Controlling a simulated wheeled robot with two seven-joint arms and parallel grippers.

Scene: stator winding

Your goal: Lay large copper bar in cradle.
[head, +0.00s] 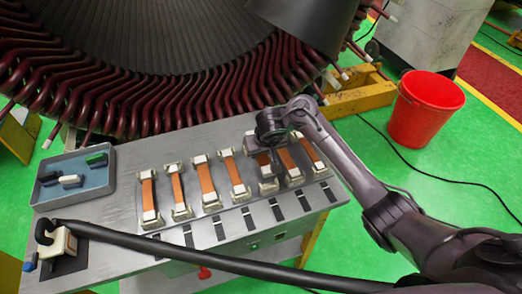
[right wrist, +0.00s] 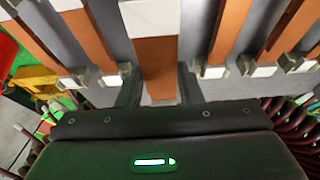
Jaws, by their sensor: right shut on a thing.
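My right gripper (head: 266,150) is over the right part of the bench's row of copper bars. Its fingers (right wrist: 160,92) are shut on the sides of a copper bar (right wrist: 156,62) with white end pieces, in the right wrist view. In the head view this bar (head: 263,159) is partly hidden by the gripper. A pale cradle block (head: 268,186) stands at its near end. I cannot tell whether the bar rests in the cradle or is slightly above it. Other copper bars (head: 206,178) lie in cradles on both sides. My left gripper is not in view.
A blue tray (head: 100,186) with small tools is at the bench's left. A black hose (head: 220,262) crosses the front from a white-and-black tool (head: 62,240). The stator with dark red coils (head: 150,105) stands behind. A red bucket (head: 425,108) is at right.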

